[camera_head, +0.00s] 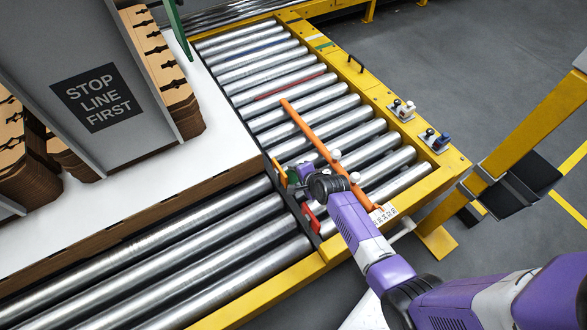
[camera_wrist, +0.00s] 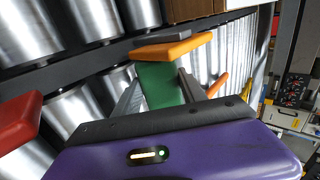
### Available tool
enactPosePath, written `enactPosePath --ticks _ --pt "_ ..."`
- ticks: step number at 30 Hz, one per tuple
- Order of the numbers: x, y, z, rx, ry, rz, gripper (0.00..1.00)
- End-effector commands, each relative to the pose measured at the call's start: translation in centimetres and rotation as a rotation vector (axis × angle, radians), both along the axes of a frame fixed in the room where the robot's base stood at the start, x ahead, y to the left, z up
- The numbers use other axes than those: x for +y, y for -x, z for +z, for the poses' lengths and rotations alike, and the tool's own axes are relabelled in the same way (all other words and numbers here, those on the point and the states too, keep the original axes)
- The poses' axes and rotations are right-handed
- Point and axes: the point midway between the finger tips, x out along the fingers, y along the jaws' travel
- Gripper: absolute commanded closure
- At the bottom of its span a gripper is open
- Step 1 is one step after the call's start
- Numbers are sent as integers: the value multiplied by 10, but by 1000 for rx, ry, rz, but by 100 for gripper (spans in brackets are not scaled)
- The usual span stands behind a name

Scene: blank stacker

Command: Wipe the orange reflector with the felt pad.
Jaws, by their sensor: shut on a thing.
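My gripper (camera_wrist: 158,92) is shut on a green block, which I take to be the felt pad (camera_wrist: 163,86). In the wrist view the pad stands between the two fingers, and its far end meets the orange reflector (camera_wrist: 174,47) in the picture. I cannot tell whether they touch or the reflector only overlaps it. In the head view my gripper (camera_head: 300,172) is low at the dark rail between the conveyors, with the green pad (camera_head: 279,172) at its left. The gripper partly hides the reflector there.
A red reflector (camera_head: 313,211) stands on the same rail, nearer the front; it shows at left in the wrist view (camera_wrist: 18,122). An orange bar (camera_head: 318,142) with white knobs lies across the rollers behind my gripper.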

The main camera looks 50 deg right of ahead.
Motion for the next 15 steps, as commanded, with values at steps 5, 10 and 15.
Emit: enactPosePath --ticks 5,10,15 --pt "3 11 1 1 0 1 93" --pt "2 8 0 0 0 0 93" --pt "-1 -4 0 -1 0 0 93"
